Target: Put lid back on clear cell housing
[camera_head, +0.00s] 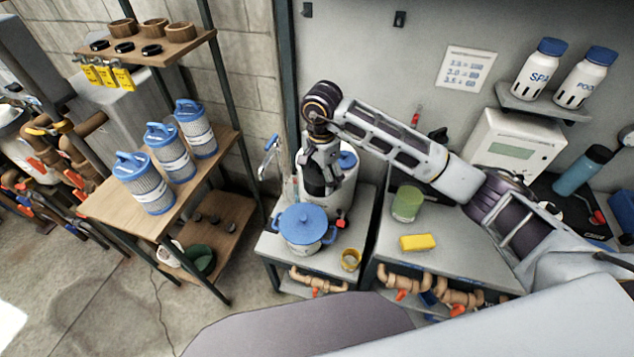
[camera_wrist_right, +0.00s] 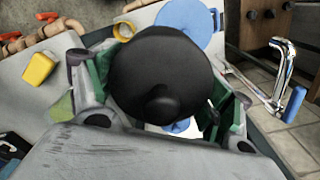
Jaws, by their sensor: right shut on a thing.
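My right gripper (camera_head: 318,160) points down over the small grey stand and is shut on a dark round lid (camera_head: 317,184). In the right wrist view the lid (camera_wrist_right: 160,75) is a black dome with a knob, held between the green-padded fingers (camera_wrist_right: 160,100). A pale, whitish cylinder (camera_head: 343,192), which looks like the cell housing, stands upright just behind and to the right of the lid. A blue part (camera_head: 347,160) shows at its top. The arm and lid hide much of it, and I cannot tell whether the lid touches it. My left gripper is out of view.
A blue-lidded pot (camera_head: 304,226) and a yellow cup (camera_head: 351,260) stand in front. A chrome tap (camera_head: 268,158) is at the left. A green jar (camera_head: 407,204) and yellow sponge (camera_head: 418,242) are on the right-hand counter. Blue-capped filters (camera_head: 168,150) stand on the left shelf.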

